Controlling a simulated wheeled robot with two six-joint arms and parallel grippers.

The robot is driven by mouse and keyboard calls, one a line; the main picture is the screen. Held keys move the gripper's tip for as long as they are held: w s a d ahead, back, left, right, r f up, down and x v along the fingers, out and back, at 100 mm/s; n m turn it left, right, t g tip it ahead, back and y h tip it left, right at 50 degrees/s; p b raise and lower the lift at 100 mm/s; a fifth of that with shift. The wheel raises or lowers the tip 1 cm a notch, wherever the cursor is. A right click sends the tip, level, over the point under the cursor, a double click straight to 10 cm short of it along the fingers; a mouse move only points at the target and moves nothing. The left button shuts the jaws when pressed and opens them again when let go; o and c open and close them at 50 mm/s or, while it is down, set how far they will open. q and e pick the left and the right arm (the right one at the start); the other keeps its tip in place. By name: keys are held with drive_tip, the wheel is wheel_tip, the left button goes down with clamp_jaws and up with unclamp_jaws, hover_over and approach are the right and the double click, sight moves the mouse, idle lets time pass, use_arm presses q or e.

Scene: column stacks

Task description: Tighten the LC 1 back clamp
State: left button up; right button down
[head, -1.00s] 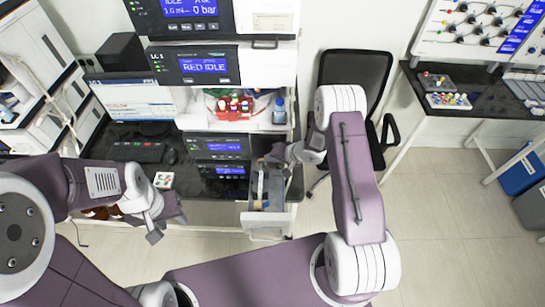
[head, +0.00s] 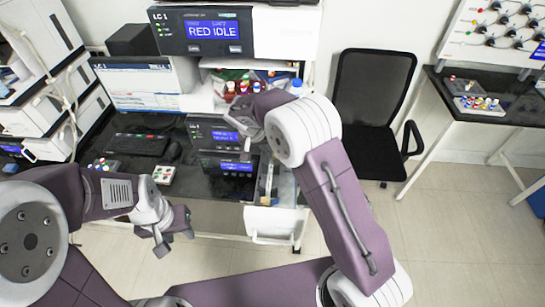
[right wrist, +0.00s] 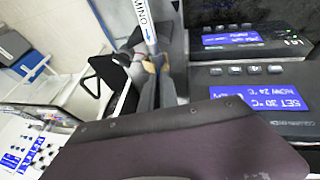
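The LC 1 label shows on the upper module (head: 213,33), whose display reads RED IDLE. Below it, stacked dark modules (head: 225,137) stand on the bench. An open drawer (head: 272,226) juts out at their right, with a slim column (head: 268,184) in it. In the right wrist view a white and blue labelled column (right wrist: 148,25) is seen from close by, beside a 30 °C set display (right wrist: 262,97). I cannot make out the back clamp clearly. My right gripper (head: 246,115) is in front of the modules, partly hidden by its arm; its fingers are unclear. My left gripper (head: 172,236) is open and empty.
A keyboard (head: 138,144), mouse (head: 172,152) and small tray of caps (head: 163,175) lie on the black bench at the left. Bottles (head: 229,91) stand on the shelf above. A black chair (head: 372,100) stands right of the bench.

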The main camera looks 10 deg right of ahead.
drive_tip(key=h, duration=0.1)
drive_tip(key=a, duration=0.1)
drive_tip(key=h, duration=0.1)
drive_tip(key=shift+w+a+f+n+g+h+p, duration=0.2)
drive_tip(key=shift+w+f+n+g+h+p, duration=0.05)
drive_tip(key=shift+f+n+g+h+p, duration=0.05)
drive_tip(key=shift+w+a+f+h, duration=0.2)
drive_tip(key=shift+a+f+h, duration=0.2)
drive_tip(key=shift+h, duration=0.6)
drive_tip(key=shift+w+a+f+n+h, duration=0.15)
drive_tip(key=shift+n+h, duration=0.15)
drive_tip(key=shift+h, duration=0.2)
drive_tip(key=shift+b, duration=0.3)
drive_tip(key=shift+g+h, duration=0.3)
drive_tip(key=c, duration=1.6)
unclamp_jaws()
